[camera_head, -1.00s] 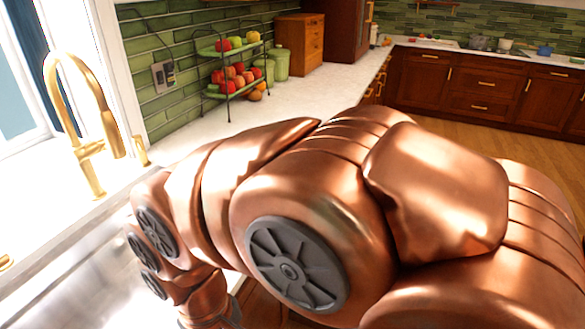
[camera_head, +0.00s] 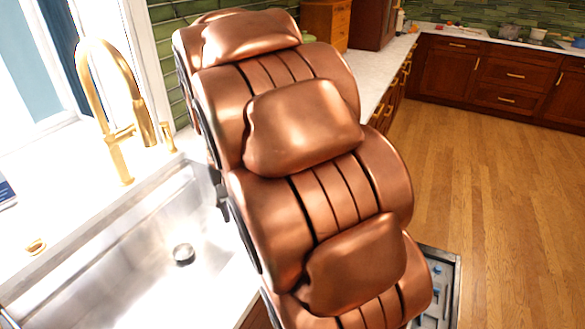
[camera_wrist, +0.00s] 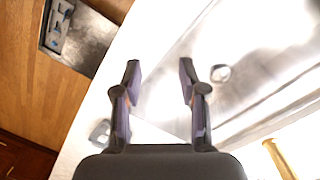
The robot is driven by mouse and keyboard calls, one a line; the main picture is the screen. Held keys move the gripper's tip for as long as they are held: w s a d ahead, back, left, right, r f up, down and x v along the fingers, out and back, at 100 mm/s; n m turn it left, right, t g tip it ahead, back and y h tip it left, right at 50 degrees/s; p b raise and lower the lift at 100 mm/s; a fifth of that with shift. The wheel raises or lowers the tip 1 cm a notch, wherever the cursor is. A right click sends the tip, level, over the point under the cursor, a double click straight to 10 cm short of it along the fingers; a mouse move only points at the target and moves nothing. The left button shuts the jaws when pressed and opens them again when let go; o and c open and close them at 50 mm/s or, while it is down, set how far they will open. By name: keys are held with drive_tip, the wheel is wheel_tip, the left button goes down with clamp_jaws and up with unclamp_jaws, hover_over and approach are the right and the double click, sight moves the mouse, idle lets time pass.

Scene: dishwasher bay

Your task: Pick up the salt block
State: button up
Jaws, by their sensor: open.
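My gripper (camera_wrist: 158,68) is open in the wrist view, with its two fingers apart and nothing between them. It hangs over the white counter (camera_wrist: 120,72) beside the sink edge. A small pale grey object (camera_wrist: 100,132) sits on the counter left of the gripper's base; I cannot tell whether it is the salt block. Nothing else in either view is clearly the salt block.
The steel sink (camera_head: 130,262) with a gold faucet (camera_head: 128,110) is at the left. An open dishwasher (camera_head: 443,290) shows at the lower right and in the wrist view (camera_wrist: 75,36). Dark wooden cabinets (camera_head: 505,80) stand at the back. The wooden floor (camera_head: 480,190) is clear.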

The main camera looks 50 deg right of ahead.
drive_tip(key=w+d+m+p, duration=0.1)
drive_tip(key=w+d+m, duration=0.1)
drive_tip(key=w+d, duration=0.45)
drive_tip(key=w+d+m, duration=0.3)
drive_tip(key=w+d, duration=0.1)
drive_tip(key=d, duration=0.5)
drive_tip(key=w+d+f+m, duration=0.1)
drive_tip(key=d, duration=0.4)
drive_tip(key=w+d+f+m+p, duration=0.1)
drive_tip(key=d, duration=0.5)
drive_tip(key=w+d+f+m+t, duration=0.1)
drive_tip(key=d+f, duration=0.1)
drive_tip(key=d, duration=0.4)
drive_tip(key=shift+w, duration=0.15)
drive_tip(key=shift+d+f+m, duration=0.25)
drive_tip(key=shift+d+m, duration=0.05)
drive_tip(key=shift+a+f+p, duration=0.15)
drive_tip(key=shift+f+p, duration=0.45)
drive_tip(key=shift+f, duration=0.7)
drive_tip(key=shift+a+f+p, duration=0.2)
drive_tip(key=shift+f+p, duration=0.45)
drive_tip(key=shift+f, duration=0.6)
drive_tip(key=shift+a+f+p, duration=0.15)
drive_tip(key=shift+f+p, duration=0.45)
drive_tip(key=shift+f, duration=0.7)
drive_tip(key=c, duration=0.7)
drive_tip(key=shift+r, duration=0.1)
